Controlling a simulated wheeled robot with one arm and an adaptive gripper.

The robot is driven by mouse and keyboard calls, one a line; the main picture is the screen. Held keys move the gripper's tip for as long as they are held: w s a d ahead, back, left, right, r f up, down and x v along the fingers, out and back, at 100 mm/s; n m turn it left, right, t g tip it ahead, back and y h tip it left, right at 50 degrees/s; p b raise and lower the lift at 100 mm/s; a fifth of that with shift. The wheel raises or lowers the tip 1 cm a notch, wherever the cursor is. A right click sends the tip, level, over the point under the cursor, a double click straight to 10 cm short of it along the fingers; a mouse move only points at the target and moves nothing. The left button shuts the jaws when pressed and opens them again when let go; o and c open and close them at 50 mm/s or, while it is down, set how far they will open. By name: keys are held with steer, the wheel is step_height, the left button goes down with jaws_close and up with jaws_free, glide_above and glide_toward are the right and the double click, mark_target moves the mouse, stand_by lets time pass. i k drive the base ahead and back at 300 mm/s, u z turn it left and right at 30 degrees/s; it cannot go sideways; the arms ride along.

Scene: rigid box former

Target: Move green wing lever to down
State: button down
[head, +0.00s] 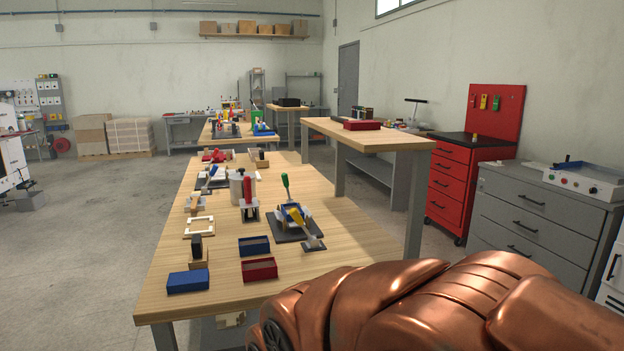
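The green wing lever (286,182) stands nearly upright on the box former (291,234), on the near wooden table. Its green handle points up, and its thin shaft runs down to the far side of the former. A yellow-handled lever (297,217) leans at the front of the former, towards the lower right. A blue part sits in the middle of the former. My copper-coloured arm fills the lower right of the view, right of and nearer than the former. My gripper is not visible, and nothing is seen touching the green lever.
A red-handled clamp (248,193) and a grey cylinder stand left of the former. Blue boxes (188,281) and a red box (259,268) lie at the table's near end. The tabletop right of the former is bare. A higher wooden table (368,137) stands behind right.

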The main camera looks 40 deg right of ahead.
mark_target(283, 176)
steer(key=z, duration=0.5)
steer(key=i, duration=1.1)
steer(key=u, duration=0.35)
